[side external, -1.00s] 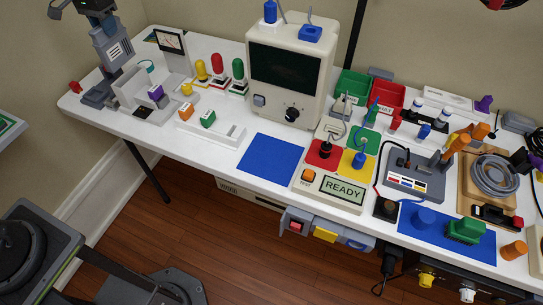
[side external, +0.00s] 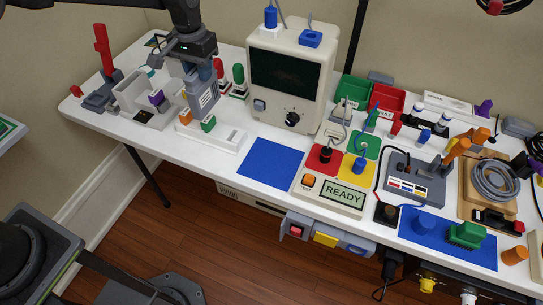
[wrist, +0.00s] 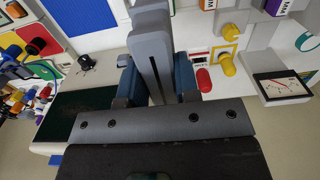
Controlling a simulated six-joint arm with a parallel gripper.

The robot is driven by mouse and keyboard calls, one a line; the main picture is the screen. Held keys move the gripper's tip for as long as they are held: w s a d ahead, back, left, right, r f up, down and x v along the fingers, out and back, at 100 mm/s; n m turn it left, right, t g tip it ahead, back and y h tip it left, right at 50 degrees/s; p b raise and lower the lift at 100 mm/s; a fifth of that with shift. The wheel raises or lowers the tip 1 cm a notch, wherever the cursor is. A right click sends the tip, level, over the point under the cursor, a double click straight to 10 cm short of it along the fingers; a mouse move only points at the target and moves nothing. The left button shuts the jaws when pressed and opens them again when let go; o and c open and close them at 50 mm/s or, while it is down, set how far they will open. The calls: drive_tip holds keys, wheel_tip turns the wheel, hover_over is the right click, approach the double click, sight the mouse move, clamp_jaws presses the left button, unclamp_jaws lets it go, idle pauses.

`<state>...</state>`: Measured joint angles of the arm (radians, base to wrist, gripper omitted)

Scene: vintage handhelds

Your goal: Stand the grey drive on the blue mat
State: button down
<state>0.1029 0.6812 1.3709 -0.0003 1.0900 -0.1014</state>
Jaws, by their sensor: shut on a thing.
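The grey drive (side external: 203,98) is a grey box with a white label. My gripper (side external: 202,68) is shut on its upper part and holds it upright above the left half of the table. In the wrist view, the drive (wrist: 151,42) sits between the blue-padded fingers of my gripper (wrist: 157,78). The square blue mat (side external: 271,163) lies flat and bare to the right of the drive, near the front edge. It also shows in the wrist view (wrist: 85,14). Whether the drive's lower end touches anything is unclear.
A white rail (side external: 226,143) with orange and green blocks lies between the drive and the mat. A cream monitor (side external: 291,75) stands behind the mat. The READY panel (side external: 343,196) borders its right. A second blue mat (side external: 480,254) carries several objects. A red upright (side external: 103,48) stands left.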

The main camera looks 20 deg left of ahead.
drive_tip(key=s+d+f, duration=0.1)
drive_tip(key=d+f, duration=1)
drive_tip(key=d, duration=0.5)
drive_tip(key=shift+s+d+f, duration=0.15)
drive_tip(key=shift+s+f, duration=0.15)
drive_tip(key=shift+s, duration=0.05)
drive_tip(key=shift+f, duration=0.1)
drive_tip(key=c, duration=0.8)
unclamp_jaws()
drive_tip(key=shift+c, duration=0.2)
wheel_tip(320, 180, up, 12)
drive_tip(key=shift+r, duration=0.2)
